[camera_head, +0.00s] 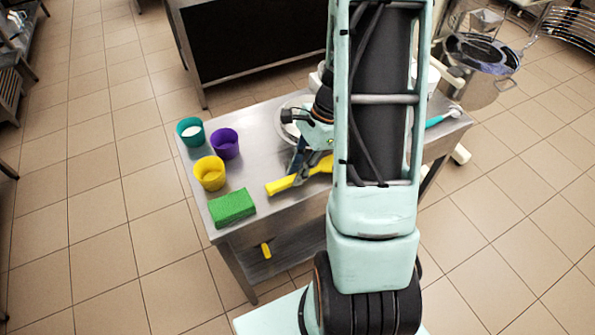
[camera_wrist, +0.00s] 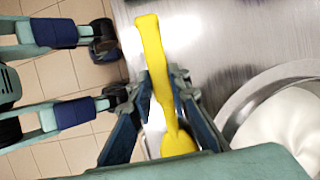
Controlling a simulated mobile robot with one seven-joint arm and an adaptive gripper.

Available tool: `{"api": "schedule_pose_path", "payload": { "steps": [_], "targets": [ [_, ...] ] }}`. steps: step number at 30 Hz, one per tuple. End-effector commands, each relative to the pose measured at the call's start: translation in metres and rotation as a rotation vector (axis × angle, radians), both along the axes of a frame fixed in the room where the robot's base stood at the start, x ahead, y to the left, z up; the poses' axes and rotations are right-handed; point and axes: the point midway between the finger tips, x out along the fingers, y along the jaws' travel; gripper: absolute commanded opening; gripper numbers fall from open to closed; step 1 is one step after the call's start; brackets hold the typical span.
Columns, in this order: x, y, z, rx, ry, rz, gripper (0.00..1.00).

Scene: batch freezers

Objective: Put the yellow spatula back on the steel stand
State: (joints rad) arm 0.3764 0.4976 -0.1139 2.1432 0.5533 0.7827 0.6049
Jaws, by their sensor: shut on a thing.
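The yellow spatula (camera_head: 282,187) is held above or against the steel stand (camera_head: 262,143), a metal table; I cannot tell whether it touches the top. My gripper (camera_head: 299,172) is shut on the spatula's handle. In the wrist view the spatula (camera_wrist: 152,42) runs between the two fingers of my gripper (camera_wrist: 163,88), its handle end pointing away and its wider part near the palm. My arm hides the right middle of the stand in the head view. The stand's brushed top (camera_wrist: 225,40) fills the upper right of the wrist view.
On the stand's left are a teal cup (camera_head: 190,133), a purple cup (camera_head: 226,146), a yellow cup (camera_head: 210,176) and a green block (camera_head: 232,208). A bowl with white contents (camera_wrist: 290,118) lies right of the gripper. A teal-handled tool (camera_head: 440,118) lies at the right end.

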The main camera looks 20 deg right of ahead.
Motion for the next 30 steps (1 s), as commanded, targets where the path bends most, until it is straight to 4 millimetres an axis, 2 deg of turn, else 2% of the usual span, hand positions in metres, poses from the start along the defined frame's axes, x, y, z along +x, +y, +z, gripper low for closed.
{"api": "schedule_pose_path", "payload": {
  "steps": [14, 15, 19, 30],
  "targets": [
    [-0.0003, -0.0001, -0.0115, 0.0, 0.0, 0.001, 0.0],
    [-0.0003, -0.0001, -0.0109, -0.001, -0.001, 0.002, 0.19],
    [-0.0003, -0.0001, -0.0103, -0.001, 0.0, 0.001, 0.33],
    [-0.0001, -0.0002, -0.0056, -0.001, -0.001, 0.001, 0.34]
  ]
}}
